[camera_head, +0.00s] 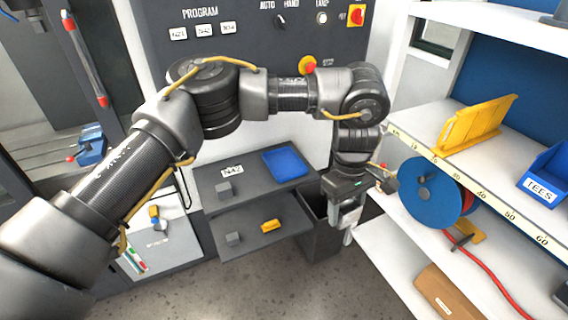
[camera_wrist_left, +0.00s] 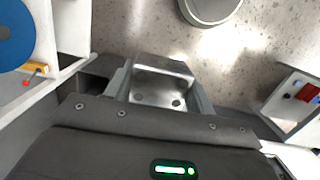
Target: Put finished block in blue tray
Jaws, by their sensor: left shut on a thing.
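My left gripper (camera_head: 347,215) hangs pointing down at the right of the dark shelves. In the head view the block is small and partly hidden by the gripper. The blue tray (camera_head: 285,163) lies on the upper dark shelf, left of and behind the gripper, and looks empty. A grey block (camera_head: 224,190) sits on the same shelf, left of the tray, by a label reading N42. My right gripper is not in view.
A lower shelf (camera_head: 250,245) holds a grey block (camera_head: 233,239) and a yellow piece (camera_head: 270,226). A dark bin (camera_head: 318,228) stands beside the gripper. White shelving (camera_head: 390,225) with a blue reel (camera_head: 430,190) stands close on the right. The control panel is behind.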

